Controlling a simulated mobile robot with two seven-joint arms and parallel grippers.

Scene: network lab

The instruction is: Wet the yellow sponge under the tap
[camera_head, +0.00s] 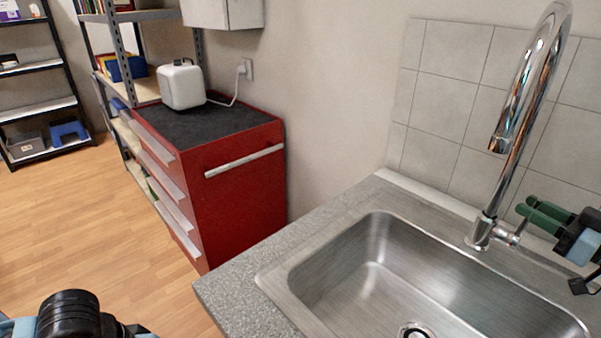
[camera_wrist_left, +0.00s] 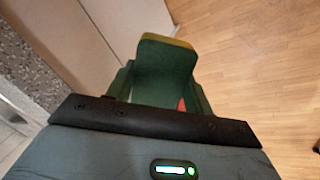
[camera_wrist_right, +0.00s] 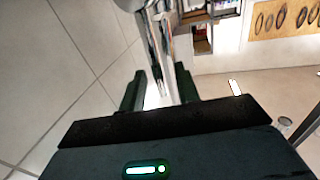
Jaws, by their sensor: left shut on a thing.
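The yellow sponge (camera_wrist_left: 165,65) shows in the left wrist view as a dark green face with a yellow edge at its far end. My left gripper (camera_wrist_left: 160,82) is shut on it, one green finger on each side. In the head view the sponge and left gripper are out of frame. The chrome tap (camera_head: 514,130) arches over the steel sink (camera_head: 365,245), with its small lever (camera_head: 510,237) at the base. No water shows at the spout. My right gripper (camera_head: 528,207) is by the lever, empty, its fingers apart in the right wrist view (camera_wrist_right: 160,82).
A grey speckled counter (camera_head: 235,290) surrounds the sink, with a tiled wall behind. A red drawer cabinet (camera_head: 235,185) with a white canister (camera_head: 182,85) stands beyond the counter's left end. The wooden floor left of the counter is clear.

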